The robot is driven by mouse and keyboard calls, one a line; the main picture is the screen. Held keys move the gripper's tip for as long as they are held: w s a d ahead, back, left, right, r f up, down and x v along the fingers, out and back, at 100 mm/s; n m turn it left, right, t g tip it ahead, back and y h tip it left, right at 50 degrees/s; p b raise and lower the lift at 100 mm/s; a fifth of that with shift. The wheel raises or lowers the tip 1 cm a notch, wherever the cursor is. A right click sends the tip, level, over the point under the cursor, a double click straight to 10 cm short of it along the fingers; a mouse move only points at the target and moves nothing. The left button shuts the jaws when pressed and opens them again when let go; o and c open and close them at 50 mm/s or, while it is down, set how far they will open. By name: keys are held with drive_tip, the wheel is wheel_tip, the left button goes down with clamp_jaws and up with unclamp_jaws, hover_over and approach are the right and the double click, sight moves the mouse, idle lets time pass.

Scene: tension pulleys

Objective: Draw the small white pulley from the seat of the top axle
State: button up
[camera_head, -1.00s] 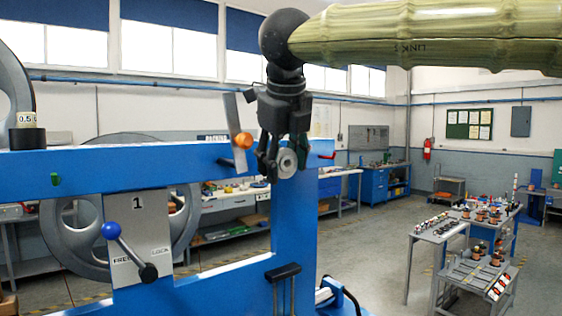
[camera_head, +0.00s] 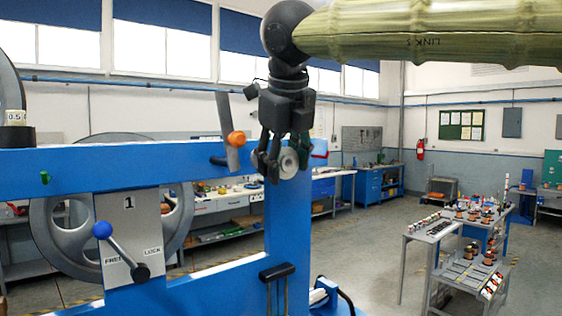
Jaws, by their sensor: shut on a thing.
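A small pale grey-white pulley (camera_head: 289,163) shows as a disc with a dark centre hole, in front of the right end of the blue beam (camera_head: 110,159). My gripper (camera_head: 280,170) points down from above, with its dark fingers shut on the pulley at its left side. The axle and its seat cannot be made out behind the pulley and fingers, so I cannot tell whether the pulley is still on them. Left of my gripper, a grey tilted bar (camera_head: 226,112) carries an orange knob (camera_head: 237,138).
The blue upright (camera_head: 291,220) stands below my gripper. A blue-knobbed lever (camera_head: 120,248) and a large grey wheel (camera_head: 55,235) are at left. A grey parts table (camera_head: 430,236) stands at right, with open floor between.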

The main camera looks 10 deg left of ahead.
drive_tip(key=shift+s+d, duration=1.1)
drive_tip(key=shift+d, duration=0.3)
drive_tip(key=shift+w, duration=0.1)
